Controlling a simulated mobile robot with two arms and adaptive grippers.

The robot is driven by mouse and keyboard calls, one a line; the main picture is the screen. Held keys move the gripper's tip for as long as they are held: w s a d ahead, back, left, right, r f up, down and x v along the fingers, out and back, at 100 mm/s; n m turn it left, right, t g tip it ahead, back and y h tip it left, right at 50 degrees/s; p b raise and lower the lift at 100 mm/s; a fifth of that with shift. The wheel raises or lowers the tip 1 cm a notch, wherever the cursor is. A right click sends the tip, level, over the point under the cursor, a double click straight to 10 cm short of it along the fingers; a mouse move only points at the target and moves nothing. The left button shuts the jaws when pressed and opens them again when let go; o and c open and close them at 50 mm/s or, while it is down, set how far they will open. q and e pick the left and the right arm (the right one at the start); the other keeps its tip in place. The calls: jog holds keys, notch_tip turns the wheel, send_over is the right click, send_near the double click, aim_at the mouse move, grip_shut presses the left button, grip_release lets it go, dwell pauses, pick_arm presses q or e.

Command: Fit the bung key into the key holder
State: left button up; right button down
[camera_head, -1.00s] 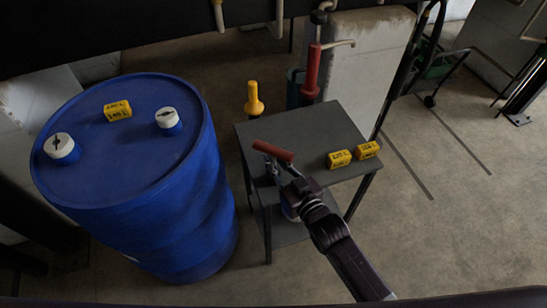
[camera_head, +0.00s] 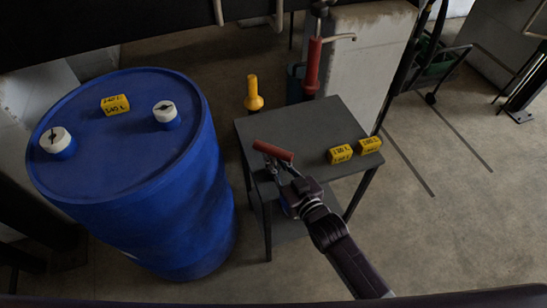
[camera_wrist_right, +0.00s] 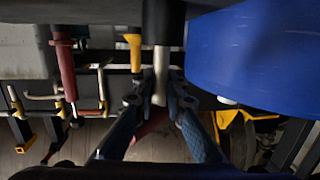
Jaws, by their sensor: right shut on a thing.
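The bung key, with a dull red crossbar handle (camera_head: 272,151), is held upright in my right gripper (camera_head: 284,172) over the near left part of the grey table. In the right wrist view my right gripper (camera_wrist_right: 160,98) is shut on the grey shaft of the bung key (camera_wrist_right: 161,72), and part of the red handle shows beyond the fingers. The shaft meets a dark round piece (camera_wrist_right: 163,22); I cannot tell whether this is the key holder or part of the key. The key's lower end is hidden in the head view. My left gripper is not in view.
The grey table (camera_head: 305,125) bears two yellow labelled blocks (camera_head: 341,154) (camera_head: 369,145) at its right. A large blue drum (camera_head: 120,150) with two white-capped bungs stands close on the left. A yellow funnel-shaped thing (camera_head: 254,95) and red hand pump (camera_head: 312,68) stand behind the table.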

jog(key=c, duration=1.9)
grip_release()
jog(key=shift+f, duration=0.1)
jog(key=v, duration=1.2)
jog(key=s+d+f+m+g+h, duration=0.1)
jog(key=s+d+f+g+h, duration=0.15)
jog(key=f, duration=0.75)
jog(key=s+d+f+g+h, duration=0.1)
jog(key=s+d+f, duration=0.25)
jog(key=f, duration=0.65)
jog(key=s+d+f+m+g+h, duration=0.15)
jog(key=d+f, duration=0.25)
jog(key=f, duration=0.6)
jog(key=s+d+f+g+h, duration=0.1)
jog(key=s+d+f+g, duration=0.1)
jog(key=s+f, duration=0.4)
jog(key=s+d+f+g, duration=0.2)
jog(key=s+f+g, duration=0.2)
jog(key=s, duration=0.9)
jog(key=s+d+f+g+h, duration=0.1)
jog(key=s+d+f+g, duration=0.1)
jog(key=s+f, duration=0.6)
jog(key=shift+s+d+f+g+h, duration=0.3)
jog(key=shift+s+d+f+g, duration=0.15)
jog(key=shift+s, duration=0.45)
